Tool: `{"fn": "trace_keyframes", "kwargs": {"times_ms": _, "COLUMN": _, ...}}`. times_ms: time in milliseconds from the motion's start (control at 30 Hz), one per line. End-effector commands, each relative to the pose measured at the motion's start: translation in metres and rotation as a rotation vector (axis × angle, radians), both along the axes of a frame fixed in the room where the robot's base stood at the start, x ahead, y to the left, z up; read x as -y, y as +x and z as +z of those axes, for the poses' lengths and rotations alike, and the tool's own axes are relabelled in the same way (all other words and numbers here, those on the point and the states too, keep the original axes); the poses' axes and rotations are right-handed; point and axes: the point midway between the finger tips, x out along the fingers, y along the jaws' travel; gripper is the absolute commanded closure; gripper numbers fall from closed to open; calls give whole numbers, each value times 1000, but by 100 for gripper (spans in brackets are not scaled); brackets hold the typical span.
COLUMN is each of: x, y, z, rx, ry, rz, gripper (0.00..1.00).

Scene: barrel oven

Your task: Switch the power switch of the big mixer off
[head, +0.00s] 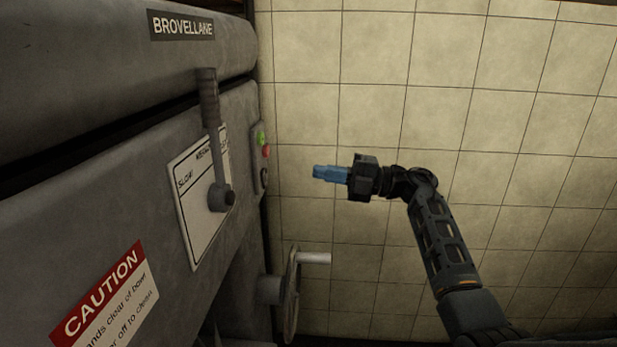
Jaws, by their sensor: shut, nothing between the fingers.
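The big mixer (130,150) is a large grey machine with a BROVELLANE plate, filling the left side of the head view. A small control panel (259,160) sits on its right edge, with a green button (260,138), a red button (266,151) and a dark round knob (264,178) below them. Which of these is the power switch, and how it is set, I cannot tell. My gripper (316,173) has blue fingers, is shut and empty, and points left toward the panel. It stands apart from the panel, to its right in the picture.
A lever (211,115) on a white speed plate (193,225) stands out from the mixer left of the panel. A handwheel (291,295) with a pale handle (315,258) juts out below my gripper. A tiled wall (500,90) lies behind.

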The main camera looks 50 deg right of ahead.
Motion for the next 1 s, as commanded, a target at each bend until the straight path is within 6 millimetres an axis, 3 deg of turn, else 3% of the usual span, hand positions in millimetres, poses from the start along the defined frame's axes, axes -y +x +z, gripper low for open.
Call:
{"fn": "trace_keyframes", "kwargs": {"times_ms": 300, "x": 20, "y": -25, "z": 4, "rx": -1, "ry": -1, "rz": -1, "gripper": 100}}
{"fn": "trace_keyframes", "kwargs": {"times_ms": 1000, "x": 17, "y": -26, "z": 2, "rx": 3, "ry": 7, "rz": 1, "gripper": 100}}
